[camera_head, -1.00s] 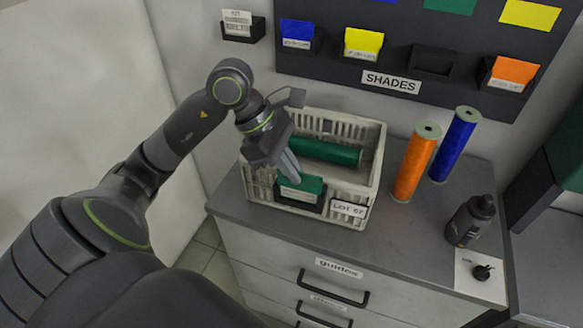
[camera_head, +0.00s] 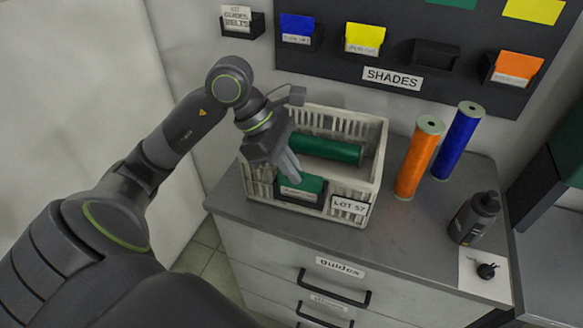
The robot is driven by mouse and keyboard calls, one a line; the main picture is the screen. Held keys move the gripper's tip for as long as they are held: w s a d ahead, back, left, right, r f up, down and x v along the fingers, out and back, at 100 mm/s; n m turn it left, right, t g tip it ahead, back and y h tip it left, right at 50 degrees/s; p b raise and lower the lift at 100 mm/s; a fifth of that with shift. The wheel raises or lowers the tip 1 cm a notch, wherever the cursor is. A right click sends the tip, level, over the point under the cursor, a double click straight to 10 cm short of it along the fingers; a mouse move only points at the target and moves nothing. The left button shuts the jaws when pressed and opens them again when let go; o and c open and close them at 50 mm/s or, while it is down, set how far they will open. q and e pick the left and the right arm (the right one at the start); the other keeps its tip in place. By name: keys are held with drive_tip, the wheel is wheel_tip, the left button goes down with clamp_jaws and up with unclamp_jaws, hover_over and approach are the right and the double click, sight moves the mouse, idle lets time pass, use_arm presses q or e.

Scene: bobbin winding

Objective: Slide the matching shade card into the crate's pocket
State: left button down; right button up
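A green shade card (camera_head: 305,187) sits in the dark pocket (camera_head: 318,203) on the front of the white crate (camera_head: 369,186). Its upper part and a white label strip show above the pocket's edge. My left gripper (camera_head: 293,176) is right at the card's top, pointing down, and hides part of it. I cannot tell whether its fingers are closed on the card. A green bobbin (camera_head: 328,149) lies inside the crate. A "LOT 57" label (camera_head: 349,206) is on the crate's front. My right gripper is not in view.
An orange bobbin (camera_head: 417,160) and a blue bobbin (camera_head: 458,141) stand right of the crate, with a dark bottle (camera_head: 474,218) nearby. The shades board (camera_head: 349,63) behind holds blue, yellow and orange cards; one holder (camera_head: 435,56) is empty.

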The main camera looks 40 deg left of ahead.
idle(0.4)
use_arm(q)
drive_tip(key=c, duration=1.5)
unclamp_jaws()
drive_tip(key=shift+c, duration=0.2)
drive_tip(key=b+v, duration=0.3)
drive_tip(key=v, duration=1.4)
drive_tip(key=shift+r, duration=0.25)
